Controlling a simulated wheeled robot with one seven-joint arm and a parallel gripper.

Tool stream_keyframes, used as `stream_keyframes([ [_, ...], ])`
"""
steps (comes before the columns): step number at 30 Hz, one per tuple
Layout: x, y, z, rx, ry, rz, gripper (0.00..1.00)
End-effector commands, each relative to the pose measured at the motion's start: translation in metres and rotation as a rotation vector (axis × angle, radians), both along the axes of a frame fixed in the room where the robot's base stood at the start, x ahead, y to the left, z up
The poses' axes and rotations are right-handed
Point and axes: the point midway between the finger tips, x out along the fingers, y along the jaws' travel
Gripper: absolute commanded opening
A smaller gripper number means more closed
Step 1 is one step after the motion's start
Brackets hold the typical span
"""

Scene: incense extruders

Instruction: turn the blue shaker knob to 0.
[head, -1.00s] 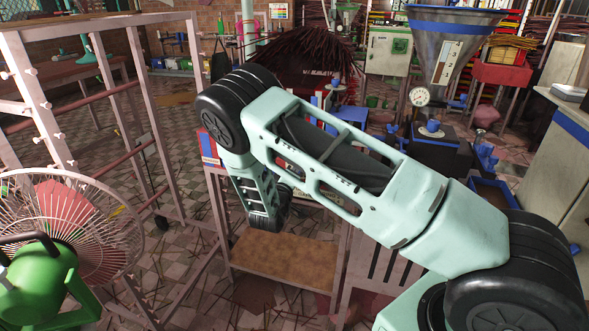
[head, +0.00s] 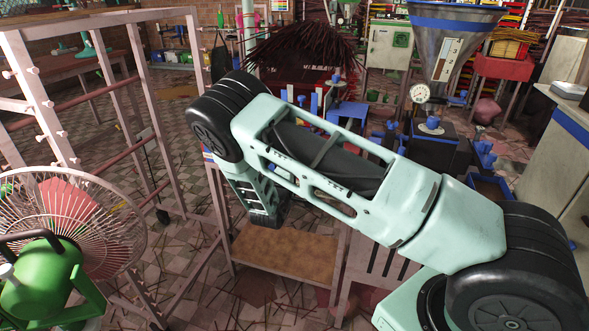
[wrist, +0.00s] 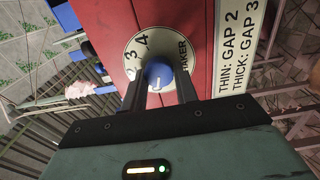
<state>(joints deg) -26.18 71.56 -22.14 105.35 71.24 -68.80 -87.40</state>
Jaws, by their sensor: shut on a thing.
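The blue shaker knob (wrist: 158,76) sits on a round cream dial plate (wrist: 131,60) on a red panel (wrist: 104,22) in the wrist view. The figures 2, 3 and 4 and the letters "AKER" show on the dial. The rest of the dial, including any 0, is hidden behind my gripper. A pale mark on the knob points roughly down the picture, towards my gripper. My gripper (wrist: 160,88) has its two dark fingers on either side of the knob, shut on it. In the head view my own arm hides the knob and the gripper.
A cream label (wrist: 240,45) with gap settings is right of the dial. In the head view, a green fan (head: 45,270) stands at lower left beside a pale metal rack (head: 40,90). A steel hopper (head: 440,50) stands at back right. A low brown shelf (head: 285,257) is below my arm.

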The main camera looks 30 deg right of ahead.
Motion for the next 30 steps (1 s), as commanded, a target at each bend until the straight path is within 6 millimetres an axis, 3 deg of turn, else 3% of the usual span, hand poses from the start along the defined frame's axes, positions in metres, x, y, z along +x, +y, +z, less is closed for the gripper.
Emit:
stream_keyframes([
  [7, 0.000, 0.001, -0.001, 0.002, 0.001, 0.002, 0.07],
  [8, 0.000, 0.001, -0.001, 0.002, 0.001, 0.002, 0.32],
  [10, 0.000, 0.001, -0.001, 0.002, 0.000, 0.002, 0.51],
  [22, -0.004, 0.006, -0.001, 0.002, 0.000, 0.002, 0.51],
  [30, -0.035, 0.048, -0.001, 0.002, 0.000, 0.006, 0.51],
])
